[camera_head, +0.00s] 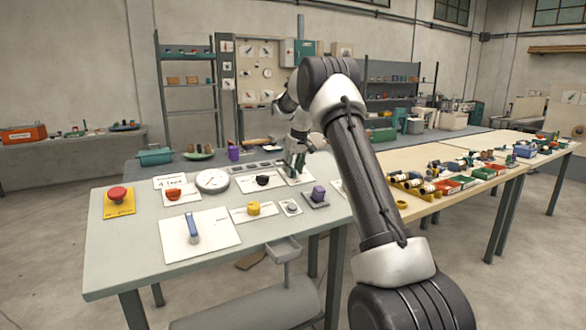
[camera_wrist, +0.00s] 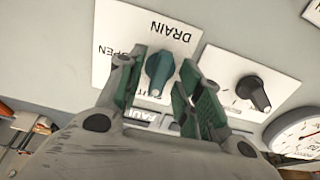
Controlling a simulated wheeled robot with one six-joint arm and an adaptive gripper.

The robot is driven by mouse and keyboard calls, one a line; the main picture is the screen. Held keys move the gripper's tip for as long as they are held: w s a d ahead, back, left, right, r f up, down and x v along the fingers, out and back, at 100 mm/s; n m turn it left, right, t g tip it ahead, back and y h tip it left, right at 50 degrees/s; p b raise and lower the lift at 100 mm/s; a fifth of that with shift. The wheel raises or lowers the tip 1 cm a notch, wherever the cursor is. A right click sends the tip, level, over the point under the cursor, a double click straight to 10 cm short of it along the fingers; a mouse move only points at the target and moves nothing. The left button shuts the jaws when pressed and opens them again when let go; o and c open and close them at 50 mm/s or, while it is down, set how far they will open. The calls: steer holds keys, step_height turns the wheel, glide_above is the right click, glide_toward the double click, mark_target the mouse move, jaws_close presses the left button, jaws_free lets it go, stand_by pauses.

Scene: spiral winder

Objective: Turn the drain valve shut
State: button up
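The drain valve is a teal knob (camera_wrist: 160,73) on a white plate (camera_wrist: 118,30), lettered DRAIN and OPEN, upside down in the wrist view. A pale mark on the knob's lower end points towards a second, partly hidden label that ends in what looks like UT. My gripper (camera_wrist: 165,98) is open, its green fingers on either side of the knob, with visible gaps; I cannot tell if either touches. In the head view my gripper (camera_head: 293,168) is over the plate at the back right of the panel, and hides the knob.
A black knob (camera_wrist: 252,92) and a gauge (camera_wrist: 298,132) stand beside the drain plate. The grey panel table (camera_head: 120,255) also carries a red button (camera_head: 117,194), a blue-handled lever (camera_head: 192,229), a yellow knob (camera_head: 253,208) and a purple block (camera_head: 318,193).

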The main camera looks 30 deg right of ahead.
steer(key=v, duration=1.2)
